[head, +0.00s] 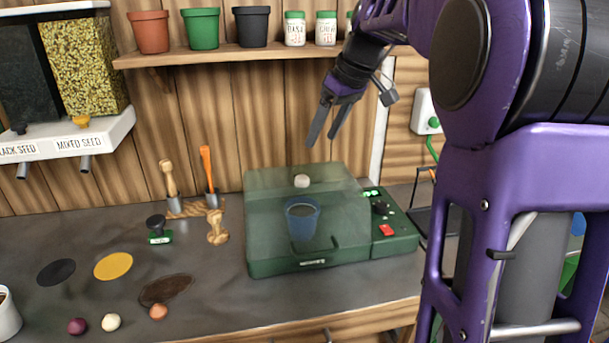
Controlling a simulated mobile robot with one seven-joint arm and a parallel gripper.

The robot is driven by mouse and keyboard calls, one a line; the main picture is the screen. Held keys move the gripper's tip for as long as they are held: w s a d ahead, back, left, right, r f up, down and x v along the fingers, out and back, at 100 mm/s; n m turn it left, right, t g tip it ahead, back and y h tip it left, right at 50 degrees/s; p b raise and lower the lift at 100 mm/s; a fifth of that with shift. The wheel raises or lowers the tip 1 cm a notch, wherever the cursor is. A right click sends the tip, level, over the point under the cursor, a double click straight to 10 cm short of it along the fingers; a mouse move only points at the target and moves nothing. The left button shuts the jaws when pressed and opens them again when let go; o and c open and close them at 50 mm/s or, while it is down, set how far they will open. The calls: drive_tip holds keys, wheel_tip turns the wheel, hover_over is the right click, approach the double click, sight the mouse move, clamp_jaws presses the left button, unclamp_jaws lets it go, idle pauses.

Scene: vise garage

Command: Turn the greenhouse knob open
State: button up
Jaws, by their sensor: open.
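The greenhouse (268,262) is a green box with a clear, greenish lid (268,190) that looks closed, on the right part of the counter. A pale round knob (302,181) shows on the lid. A blue cup (302,217) with dark contents stands inside. A control panel (395,228) on its right side carries a dark knob (380,207) and a red switch (386,230). My gripper (324,140) is open and empty, pointing down in the air above the greenhouse, apart from both knobs.
A shelf (260,54) with pots and jars runs along the wall above. A seed dispenser (75,145) hangs at the left. The counter directly before the greenhouse is clear.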

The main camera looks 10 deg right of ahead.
sight(303, 178)
drive_tip(key=b+x, duration=0.1)
drive_tip(key=x, duration=1.1)
drive_tip(key=shift+b, duration=0.3)
clamp_jaws()
